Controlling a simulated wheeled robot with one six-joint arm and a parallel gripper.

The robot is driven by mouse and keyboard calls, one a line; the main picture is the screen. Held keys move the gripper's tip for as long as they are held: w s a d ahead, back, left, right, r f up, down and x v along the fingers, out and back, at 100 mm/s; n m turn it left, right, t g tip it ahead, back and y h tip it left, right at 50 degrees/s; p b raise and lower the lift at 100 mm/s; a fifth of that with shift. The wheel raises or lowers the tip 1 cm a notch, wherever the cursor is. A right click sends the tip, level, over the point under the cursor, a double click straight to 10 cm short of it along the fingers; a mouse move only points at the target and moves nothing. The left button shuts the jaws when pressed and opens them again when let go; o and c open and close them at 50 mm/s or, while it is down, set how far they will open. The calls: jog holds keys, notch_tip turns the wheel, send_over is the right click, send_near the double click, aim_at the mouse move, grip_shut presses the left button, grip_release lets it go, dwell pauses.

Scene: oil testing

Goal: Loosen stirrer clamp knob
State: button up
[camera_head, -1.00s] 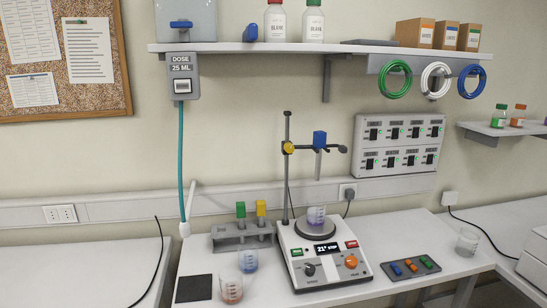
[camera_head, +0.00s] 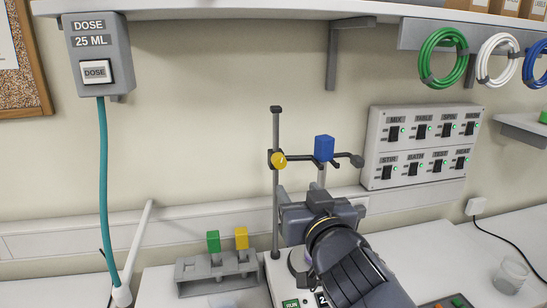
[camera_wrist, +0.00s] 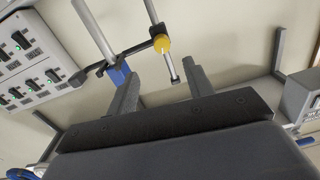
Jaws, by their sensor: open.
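The yellow clamp knob (camera_head: 278,160) sits on the upright stand post (camera_head: 276,205), at the left end of a dark horizontal clamp bar (camera_head: 300,158). A blue block (camera_head: 324,148) with a metal shaft is on the same bar. My gripper (camera_head: 320,197) is below and right of the yellow knob, in front of the shaft. It is open and empty. In the wrist view, which looks upside down, the yellow knob (camera_wrist: 161,44) shows beyond the gap between the two fingers (camera_wrist: 163,75), touching neither. My gripper and arm hide most of the stirrer base (camera_head: 285,292).
A grey rack with green and yellow blocks (camera_head: 217,271) stands left of the base. A switch panel (camera_head: 420,145) is on the wall right of the bar. A dose box (camera_head: 97,55) with a teal hose hangs at left. A clear beaker (camera_head: 511,275) stands at right.

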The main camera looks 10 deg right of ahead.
aim_at(281, 164)
jog(key=w+b, duration=0.1)
jog(key=w, duration=0.2)
jog(key=w+b, duration=0.2)
jog(key=w, duration=0.1)
jog(key=w+b, duration=0.1)
jog(key=w, duration=0.2)
jog(key=shift+w+a+b, duration=0.15)
jog(key=shift+a+b, duration=0.1)
jog(key=shift+b, duration=0.05)
jog(key=shift+w+r, duration=0.15)
jog(key=shift+w, duration=0.65)
jog(key=shift+c, duration=0.4)
